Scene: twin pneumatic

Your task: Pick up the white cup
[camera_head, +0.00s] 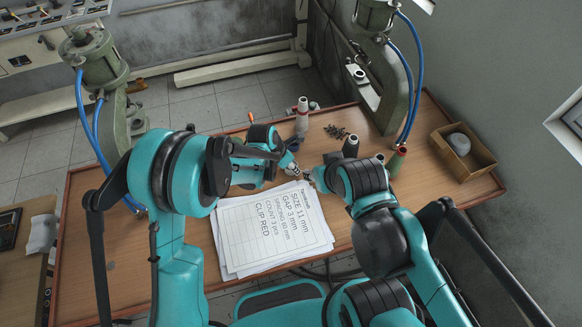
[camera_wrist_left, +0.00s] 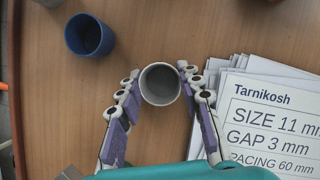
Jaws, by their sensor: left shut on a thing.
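The white cup (camera_wrist_left: 160,84) stands between the two fingers of my left gripper (camera_wrist_left: 158,88) in the left wrist view, its round opening facing the camera. The fingers are shut on it from both sides. Whether it touches the table or is lifted, I cannot tell. In the head view my left gripper (camera_head: 290,166) is over the table near the top of the papers, and the cup is mostly hidden there. My right gripper (camera_head: 312,178) is just to the right of it, by the papers' top edge; its fingers are too small to read.
A blue cup (camera_wrist_left: 90,34) stands up and left of the white cup. A stack of printed papers (camera_head: 270,235) lies in front. Green presses stand at both sides.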

